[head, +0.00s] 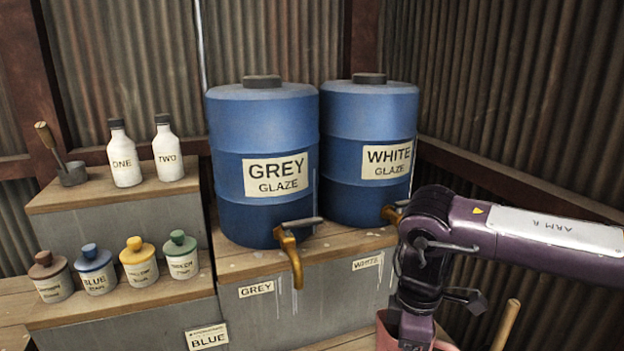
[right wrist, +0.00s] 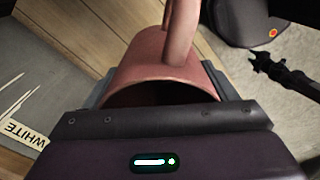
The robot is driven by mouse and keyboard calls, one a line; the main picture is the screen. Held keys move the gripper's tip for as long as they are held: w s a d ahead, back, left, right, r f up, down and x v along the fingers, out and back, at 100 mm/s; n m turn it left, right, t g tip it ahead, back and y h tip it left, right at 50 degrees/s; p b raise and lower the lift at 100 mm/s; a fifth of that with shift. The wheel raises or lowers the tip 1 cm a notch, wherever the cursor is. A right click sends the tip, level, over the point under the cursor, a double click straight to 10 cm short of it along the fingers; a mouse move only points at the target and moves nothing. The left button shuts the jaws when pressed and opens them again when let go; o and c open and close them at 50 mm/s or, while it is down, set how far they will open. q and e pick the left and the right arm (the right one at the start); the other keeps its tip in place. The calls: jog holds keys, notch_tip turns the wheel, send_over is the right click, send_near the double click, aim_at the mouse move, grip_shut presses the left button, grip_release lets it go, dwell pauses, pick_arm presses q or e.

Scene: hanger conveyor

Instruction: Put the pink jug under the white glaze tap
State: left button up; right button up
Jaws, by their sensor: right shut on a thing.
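The pink jug (right wrist: 140,62) is between the fingers of my right gripper (right wrist: 155,98), which is shut on it. Its handle and part of its open mouth show in the right wrist view. In the head view only part of the jug (head: 385,338) shows at the bottom edge, below and in front of the shelf; my right gripper (head: 416,340) covers much of it. The white glaze barrel (head: 350,140) stands on the shelf, its brass tap (head: 390,214) partly hidden by my right arm. My left gripper is not in view.
The grey glaze barrel (head: 240,130) stands left of the white one, its brass tap (head: 291,260) jutting forward. Several small stain jars (head: 140,262) and two white bottles (head: 124,160) stand on the left steps. A wooden handle (head: 507,322) sticks up at lower right.

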jog(key=m, duration=0.2)
jog(key=s+m, duration=0.1)
jog(key=m, duration=0.1)
jog(key=d+m, duration=0.1)
jog(key=m, duration=0.1)
jog(key=shift+s+f+m, duration=0.25)
jog(key=shift+f+m, duration=0.05)
jog(key=m, duration=0.2)
jog(key=s+m, duration=0.1)
jog(key=shift+d+f+m, duration=0.1)
jog(key=shift+d+m, duration=0.2)
jog(key=shift+m, duration=0.1)
jog(key=m, duration=0.4)
jog(key=shift+s+d+f, duration=0.15)
jog(key=shift+s+d, duration=0.1)
jog(key=shift+s, duration=0.1)
